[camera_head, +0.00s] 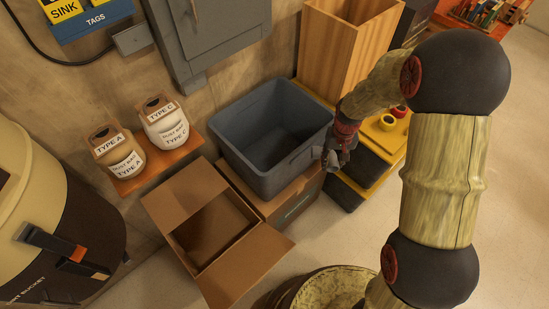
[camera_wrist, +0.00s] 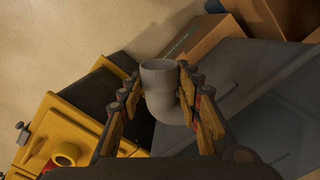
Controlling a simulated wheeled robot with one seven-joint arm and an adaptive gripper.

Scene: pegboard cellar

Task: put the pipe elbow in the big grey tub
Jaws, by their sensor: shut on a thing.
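The pipe elbow (camera_wrist: 160,80) is grey and shows between the two fingers in the wrist view. My gripper (camera_wrist: 158,92) is shut on it. In the head view my gripper (camera_head: 330,158) hangs at the right edge of the big grey tub, and the elbow is hard to make out there. The big grey tub (camera_head: 243,150) is open and looks empty; it stands on a cardboard box. In the wrist view a wide grey surface of the tub (camera_wrist: 265,85) lies to the right of the elbow.
An open cardboard box (camera_head: 170,210) stands in front of the tub. Yellow-lidded black crates (camera_head: 359,170) stand right of it, with a tall wooden bin (camera_head: 335,45) behind. Two labelled dispensers (camera_head: 165,122) sit on a wooden shelf at left. Floor is clear at lower right.

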